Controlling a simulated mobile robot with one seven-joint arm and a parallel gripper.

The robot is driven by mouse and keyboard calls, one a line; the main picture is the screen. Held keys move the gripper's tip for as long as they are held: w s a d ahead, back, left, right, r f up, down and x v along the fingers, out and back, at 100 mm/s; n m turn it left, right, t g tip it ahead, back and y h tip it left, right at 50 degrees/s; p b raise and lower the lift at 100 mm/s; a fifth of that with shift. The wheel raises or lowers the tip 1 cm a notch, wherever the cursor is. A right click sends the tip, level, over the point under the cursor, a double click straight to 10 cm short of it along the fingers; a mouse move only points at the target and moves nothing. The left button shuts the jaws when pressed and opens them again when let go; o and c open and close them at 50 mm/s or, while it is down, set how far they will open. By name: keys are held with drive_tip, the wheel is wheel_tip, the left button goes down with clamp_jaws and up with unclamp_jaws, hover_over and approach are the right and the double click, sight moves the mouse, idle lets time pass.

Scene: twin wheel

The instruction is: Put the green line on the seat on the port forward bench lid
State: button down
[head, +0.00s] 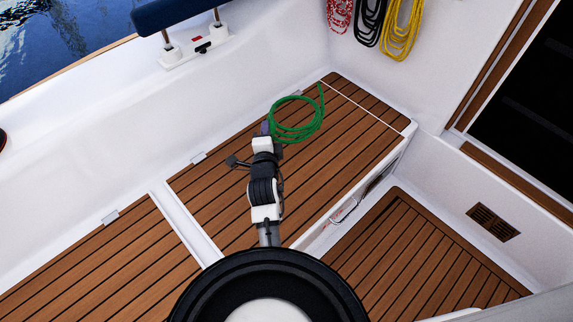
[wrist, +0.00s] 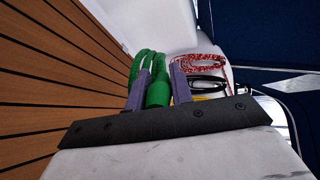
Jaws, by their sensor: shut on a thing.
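The green line (head: 318,122) is a loose coil at the far end of my arm. My gripper (head: 267,130) is shut on it at the coil's left edge. In the wrist view, a thick part of the green line (wrist: 158,94) sits between the two purple fingers of my gripper (wrist: 160,88), and loops rise behind it. The port forward bench lid (head: 220,195) is slatted brown teak, and the coil appears over its far part. I cannot tell whether the coil touches the lid. The teak also shows at the left in the wrist view (wrist: 50,75).
Red-white (head: 340,14), black (head: 369,20) and yellow (head: 402,30) lines hang on the white bulkhead at the back. Another teak lid (head: 105,262) lies nearer at the left. A lower slatted floor (head: 410,260) is at the right. Much of the lid is bare.

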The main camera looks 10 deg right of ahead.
drive_tip(key=shift+f+b, duration=2.3)
drive_tip(key=shift+f, duration=7.4)
drive_tip(key=shift+f, duration=0.1)
drive_tip(key=c, duration=1.2)
unclamp_jaws()
drive_tip(key=shift+c, duration=0.2)
